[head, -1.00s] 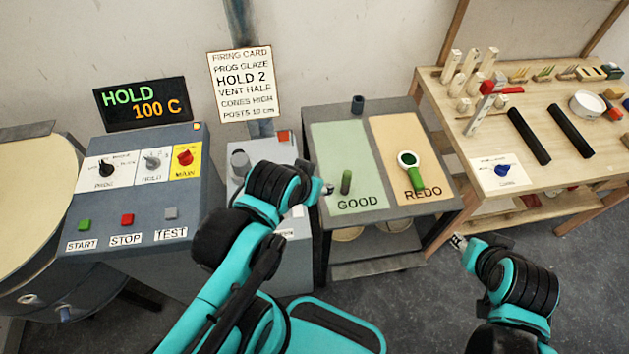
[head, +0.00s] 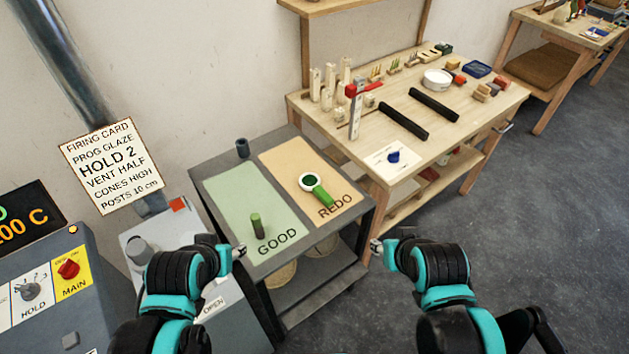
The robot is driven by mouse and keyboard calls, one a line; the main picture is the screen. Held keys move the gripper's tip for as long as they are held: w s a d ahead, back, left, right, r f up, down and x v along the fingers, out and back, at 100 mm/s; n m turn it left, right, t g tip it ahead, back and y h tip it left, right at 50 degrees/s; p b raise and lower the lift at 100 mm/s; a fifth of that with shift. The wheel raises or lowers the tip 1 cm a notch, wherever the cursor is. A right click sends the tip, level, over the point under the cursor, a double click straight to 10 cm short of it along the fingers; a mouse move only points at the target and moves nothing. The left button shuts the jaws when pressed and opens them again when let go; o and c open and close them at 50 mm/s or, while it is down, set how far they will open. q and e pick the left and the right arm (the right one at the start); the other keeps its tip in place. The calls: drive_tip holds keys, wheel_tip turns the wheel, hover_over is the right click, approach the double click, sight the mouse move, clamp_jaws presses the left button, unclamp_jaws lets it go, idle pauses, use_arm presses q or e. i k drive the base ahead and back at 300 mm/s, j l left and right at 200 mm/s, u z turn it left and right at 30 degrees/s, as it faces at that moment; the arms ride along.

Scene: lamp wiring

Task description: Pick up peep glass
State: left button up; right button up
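The peep glass (head: 310,182) looks to be the round dark-green lens in a white ring with a green handle. It lies on the tan REDO panel (head: 283,160) of the grey cart, its handle pointing toward the lower right. My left gripper (head: 240,250) is at the left front edge of the cart, near the GOOD panel (head: 221,186), apart from the glass. My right gripper (head: 376,246) is off the cart's front right corner, also apart from the glass. Both grippers are small in view, and their finger openings are unclear.
A short green cylinder (head: 257,226) stands on the GOOD panel. A dark cup (head: 242,148) stands at the cart's back. A wooden bench (head: 350,160) with blocks and two black bars stands behind to the right. The control box (head: 45,300) is at left. Floor at right is clear.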

sight(308, 181)
drive_tip(key=i+l, duration=0.2)
drive_tip(key=l, duration=0.15)
drive_tip(key=i+l, duration=0.2)
drive_tip(key=l, duration=0.15)
drive_tip(key=i+l, duration=0.15)
drive_tip(key=i, duration=0.15)
drive_tip(key=i+l+z, duration=0.1)
drive_tip(key=i+l, duration=0.05)
drive_tip(key=i, duration=0.1)
